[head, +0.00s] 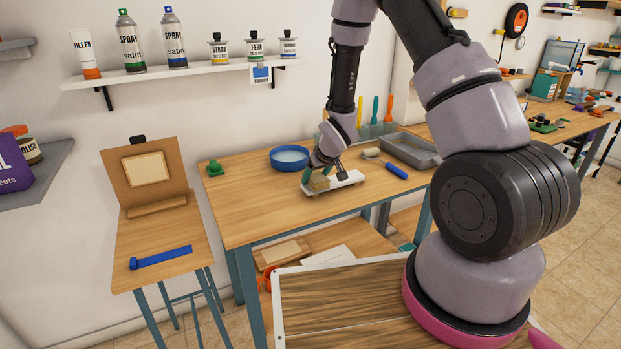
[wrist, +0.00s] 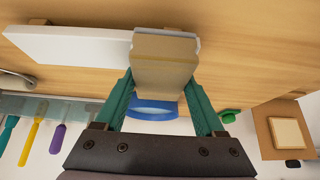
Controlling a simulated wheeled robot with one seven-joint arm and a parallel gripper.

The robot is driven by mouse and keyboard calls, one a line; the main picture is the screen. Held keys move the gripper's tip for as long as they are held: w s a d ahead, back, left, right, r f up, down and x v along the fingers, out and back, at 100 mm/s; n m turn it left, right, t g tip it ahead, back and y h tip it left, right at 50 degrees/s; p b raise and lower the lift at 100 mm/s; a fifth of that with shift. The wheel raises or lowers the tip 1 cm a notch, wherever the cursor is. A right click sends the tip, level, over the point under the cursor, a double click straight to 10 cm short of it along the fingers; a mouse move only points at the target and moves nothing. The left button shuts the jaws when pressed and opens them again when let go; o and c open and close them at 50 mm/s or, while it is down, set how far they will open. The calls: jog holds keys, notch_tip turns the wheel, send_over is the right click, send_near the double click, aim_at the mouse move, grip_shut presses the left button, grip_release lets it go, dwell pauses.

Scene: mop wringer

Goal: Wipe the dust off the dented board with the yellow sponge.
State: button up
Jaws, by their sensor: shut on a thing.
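A white board (head: 345,181) lies on the wooden workbench, raised on small supports. It also shows in the wrist view (wrist: 75,43). No dent or dust can be made out on it at this size. My gripper (head: 320,176) is shut on the dull yellow sponge (head: 317,184), with a green finger on each side of it. In the wrist view the sponge (wrist: 165,62) covers one end of the board, the left end in the head view. I cannot tell whether the sponge touches the board.
A blue bowl (head: 289,157) stands just behind the board. A blue-handled brush (head: 390,168) and a grey tray (head: 410,151) lie to the right. A small green object (head: 214,168) is at the back left. The bench's front left is clear.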

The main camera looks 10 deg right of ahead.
jog(key=shift+w+d, duration=0.3)
jog(key=shift+d, duration=0.65)
jog(key=shift+w+d, duration=0.3)
jog(key=shift+d, duration=0.6)
jog(key=shift+a, duration=0.1)
jog(key=shift+s+a, duration=0.25)
jog(key=shift+a, duration=0.45)
jog(key=shift+s+a, duration=0.25)
jog(key=shift+a, duration=0.45)
jog(key=shift+s+a+f, duration=0.1)
jog(key=shift+s+a, duration=0.15)
jog(key=shift+a, duration=0.45)
jog(key=shift+s+a+f, duration=0.1)
jog(key=shift+s+a, duration=0.15)
jog(key=shift+a, duration=0.45)
jog(key=shift+r, duration=0.15)
jog(key=shift+r, duration=3.45)
